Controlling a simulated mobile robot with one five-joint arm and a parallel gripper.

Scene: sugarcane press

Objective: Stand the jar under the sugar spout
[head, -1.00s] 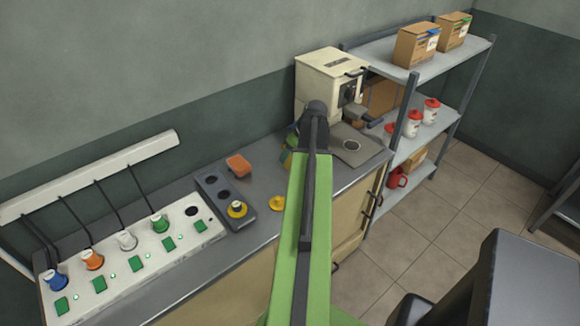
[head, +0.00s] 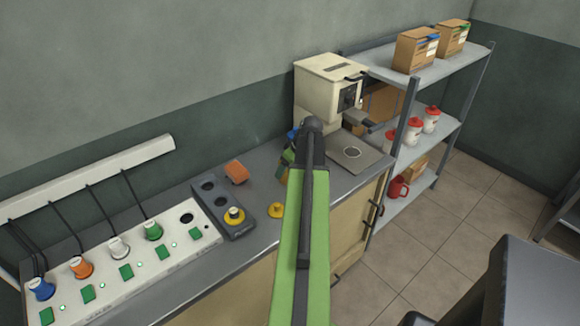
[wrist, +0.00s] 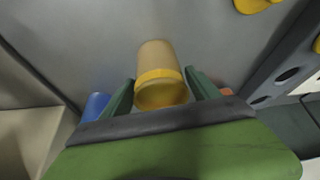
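A tan jar (wrist: 158,58) with a yellow rim or lid stands between the two green fingers of my gripper (wrist: 160,82) in the wrist view. A thin gap seems to show on each side, so the fingers look open around it. In the head view my gripper (head: 286,166) is low over the counter, left of the press; my arm hides most of it and the jar. The cream press (head: 326,86) stands at the counter's right end, with its dark spout (head: 362,119) over a plate marked with a pale ring (head: 352,153).
An orange block (head: 237,172), a dark tray with holes (head: 214,200) and a yellow disc (head: 276,211) lie left of my gripper. A blue thing (wrist: 95,105) is close beside the left finger in the wrist view. A shelf (head: 425,139) with red-lidded jars stands right of the press.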

